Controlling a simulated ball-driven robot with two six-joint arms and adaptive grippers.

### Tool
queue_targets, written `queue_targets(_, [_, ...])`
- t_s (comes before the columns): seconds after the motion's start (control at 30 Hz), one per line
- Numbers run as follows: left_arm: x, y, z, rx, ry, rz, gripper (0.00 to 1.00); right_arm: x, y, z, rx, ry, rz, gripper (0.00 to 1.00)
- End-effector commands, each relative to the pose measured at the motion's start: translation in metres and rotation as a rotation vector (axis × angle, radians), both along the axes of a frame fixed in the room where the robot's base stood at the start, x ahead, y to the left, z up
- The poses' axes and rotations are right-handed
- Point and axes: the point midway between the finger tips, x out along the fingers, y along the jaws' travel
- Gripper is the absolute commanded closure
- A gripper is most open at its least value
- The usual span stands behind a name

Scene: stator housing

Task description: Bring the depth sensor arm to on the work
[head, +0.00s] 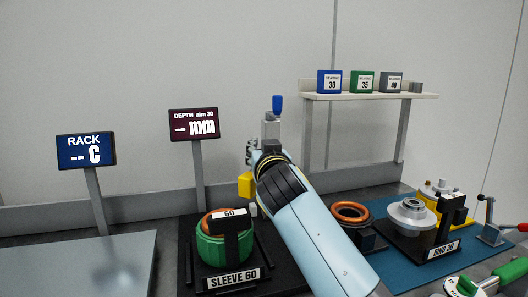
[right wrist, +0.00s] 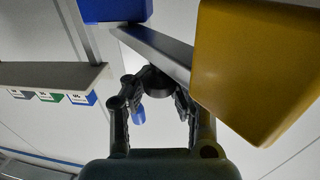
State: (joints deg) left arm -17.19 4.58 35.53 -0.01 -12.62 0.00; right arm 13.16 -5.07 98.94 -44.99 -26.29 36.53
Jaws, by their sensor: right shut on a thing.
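My right gripper (head: 258,158) reaches up and away at the middle of the head view, partly hidden behind my own wrist. It also shows in the right wrist view (right wrist: 155,90), closed around a dark round part with a blue piece (right wrist: 138,115) between its fingers. The depth sensor arm seems to be the grey bar (right wrist: 150,48) with a large yellow block (right wrist: 255,65). The yellow block also shows in the head view (head: 246,185), below left of the gripper. A green part with an orange ring (head: 212,250) sits at the SLEEVE 60 station. My left gripper is not seen.
The DEPTH sign (head: 194,124) reads "-- mm" and the RACK sign (head: 86,150) "-- C". A shelf (head: 360,97) at the back holds several small boxes. An orange ring (head: 350,212) and a silver flanged part (head: 411,216) stand right of my arm. A bare metal plate (head: 80,270) lies left.

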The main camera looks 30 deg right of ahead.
Motion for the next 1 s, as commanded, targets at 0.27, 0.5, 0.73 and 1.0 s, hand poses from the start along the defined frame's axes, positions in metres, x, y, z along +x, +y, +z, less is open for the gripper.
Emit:
queue_targets(0.27, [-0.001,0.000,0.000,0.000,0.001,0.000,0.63,-0.001,0.002,-0.007,0.009,0.011,0.002,0.56])
queue_targets(0.5, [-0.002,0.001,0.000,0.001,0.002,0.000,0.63,-0.001,0.001,-0.004,0.004,0.006,0.001,0.51])
queue_targets(0.73, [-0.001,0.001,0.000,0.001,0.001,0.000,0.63,0.000,0.001,0.017,0.005,0.000,0.000,0.51])
queue_targets(1.0, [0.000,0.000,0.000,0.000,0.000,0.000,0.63,0.000,0.002,0.071,0.007,0.003,0.003,0.51])
